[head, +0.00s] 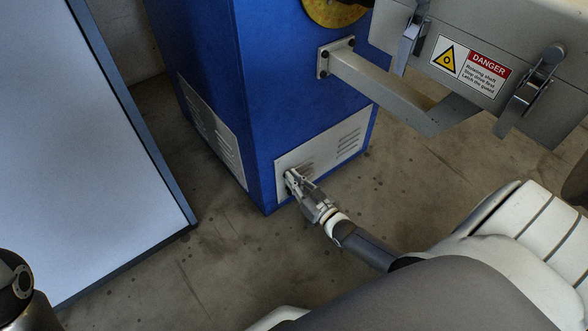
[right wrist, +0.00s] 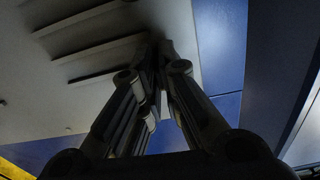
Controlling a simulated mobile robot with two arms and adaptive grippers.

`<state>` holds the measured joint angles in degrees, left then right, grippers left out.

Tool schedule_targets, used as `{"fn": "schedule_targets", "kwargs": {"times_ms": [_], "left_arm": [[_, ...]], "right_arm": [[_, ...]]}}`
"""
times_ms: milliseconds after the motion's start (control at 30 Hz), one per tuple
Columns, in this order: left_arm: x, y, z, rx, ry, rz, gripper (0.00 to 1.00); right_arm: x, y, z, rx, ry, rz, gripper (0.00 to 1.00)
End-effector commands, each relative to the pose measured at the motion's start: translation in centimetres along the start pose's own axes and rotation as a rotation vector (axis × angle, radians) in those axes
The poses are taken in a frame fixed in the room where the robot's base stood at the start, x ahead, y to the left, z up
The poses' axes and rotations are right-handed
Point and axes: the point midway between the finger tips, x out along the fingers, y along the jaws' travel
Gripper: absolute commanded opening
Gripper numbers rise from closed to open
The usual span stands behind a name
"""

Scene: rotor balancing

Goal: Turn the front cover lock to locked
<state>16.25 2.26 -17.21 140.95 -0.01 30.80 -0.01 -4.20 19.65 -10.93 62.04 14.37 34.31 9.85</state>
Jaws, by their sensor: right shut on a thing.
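The front cover is a pale metal panel with louvre slots (head: 321,152), low on the blue machine cabinet (head: 262,110). My right gripper (head: 291,178) is at the left end of this cover, close to the cabinet corner. Its fingers are closed together on something small at the cover's face, most likely the lock. In the right wrist view the fingers (right wrist: 158,60) meet in front of the slotted cover (right wrist: 75,45). The lock itself is hidden by the fingers, so its turn position cannot be told. My left gripper is not in view.
A grey guard box with a danger label (head: 472,66) and latches hangs out at upper right on a bracket arm (head: 385,92). A large pale panel with a dark edge (head: 85,150) stands at left. Bare concrete floor (head: 225,255) lies between.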

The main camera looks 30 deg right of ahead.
Motion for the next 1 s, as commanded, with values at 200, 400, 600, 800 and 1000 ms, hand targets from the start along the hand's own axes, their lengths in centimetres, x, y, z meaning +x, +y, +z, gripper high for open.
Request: {"fn": "schedule_targets", "kwargs": {"times_ms": [200, 400, 600, 800, 1000], "left_arm": [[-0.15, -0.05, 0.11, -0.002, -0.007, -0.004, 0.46], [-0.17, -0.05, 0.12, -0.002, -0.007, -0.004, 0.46], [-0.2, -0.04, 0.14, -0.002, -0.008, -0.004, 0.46], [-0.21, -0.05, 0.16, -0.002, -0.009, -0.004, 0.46], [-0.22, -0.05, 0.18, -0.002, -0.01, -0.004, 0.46]], "right_arm": [[-0.02, -0.08, 0.06, -0.056, -0.002, 0.0, 0.0], [-0.01, -0.09, 0.08, -0.073, -0.001, -0.001, 0.0], [-0.01, -0.08, 0.08, -0.074, -0.001, -0.001, 0.0], [-0.01, -0.07, 0.07, -0.074, -0.001, -0.001, 0.17], [-0.01, -0.04, 0.04, -0.072, -0.001, 0.0, 0.27]]}}
